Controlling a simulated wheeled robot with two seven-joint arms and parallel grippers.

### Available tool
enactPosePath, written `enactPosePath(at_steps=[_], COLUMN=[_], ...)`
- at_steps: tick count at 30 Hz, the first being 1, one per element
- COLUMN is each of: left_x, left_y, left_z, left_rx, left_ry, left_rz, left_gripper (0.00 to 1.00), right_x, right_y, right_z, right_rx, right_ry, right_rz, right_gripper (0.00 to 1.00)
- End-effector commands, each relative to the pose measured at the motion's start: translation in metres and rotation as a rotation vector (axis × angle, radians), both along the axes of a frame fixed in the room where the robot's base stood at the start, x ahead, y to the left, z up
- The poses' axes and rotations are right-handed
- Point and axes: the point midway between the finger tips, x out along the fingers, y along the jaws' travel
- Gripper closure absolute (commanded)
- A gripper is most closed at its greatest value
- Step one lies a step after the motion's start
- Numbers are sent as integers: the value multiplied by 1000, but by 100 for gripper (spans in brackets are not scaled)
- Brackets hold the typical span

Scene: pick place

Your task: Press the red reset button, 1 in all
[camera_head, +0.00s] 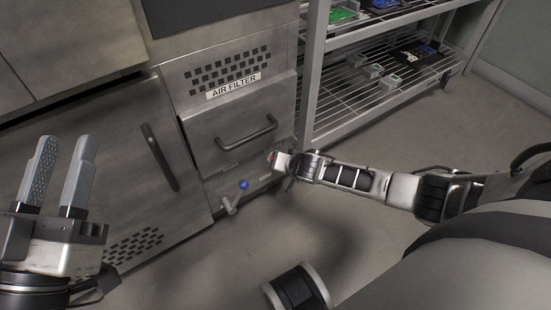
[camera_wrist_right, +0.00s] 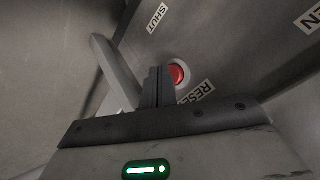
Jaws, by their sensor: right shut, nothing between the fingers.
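The red reset button (camera_wrist_right: 178,73) shows in the right wrist view on a grey metal panel, beside a partly covered label that begins "RESE". My right gripper (camera_wrist_right: 157,72) is shut and empty, with its fingertips right at the button's left edge in that view. I cannot tell whether they touch it. In the head view my right gripper (camera_head: 277,160) is at the lower right of the cabinet front, and a small trace of red shows at its tip. My left gripper (camera_head: 66,137) is open and empty at the left, fingers pointing up, away from the button.
A blue knob (camera_head: 244,184) and a grey lever (camera_head: 229,204) stick out of the panel, left of my right gripper. Above is the "AIR FILTER" drawer with its handle (camera_head: 247,130). A wire shelf rack (camera_head: 370,85) stands to the right. The floor in front is clear.

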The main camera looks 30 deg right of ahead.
Motion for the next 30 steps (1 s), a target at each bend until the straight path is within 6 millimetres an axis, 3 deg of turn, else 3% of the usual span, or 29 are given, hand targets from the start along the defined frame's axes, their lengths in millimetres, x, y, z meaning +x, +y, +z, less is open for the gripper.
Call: enactPosePath(at_steps=[30], left_x=[0], left_y=[0], left_z=[-2], left_rx=[-1], left_ry=[0], left_rz=[0], left_gripper=[64], right_x=[9], right_y=[0], right_z=[1], right_rx=[-1], right_ry=[-2], right_rz=[-1], right_gripper=[100])
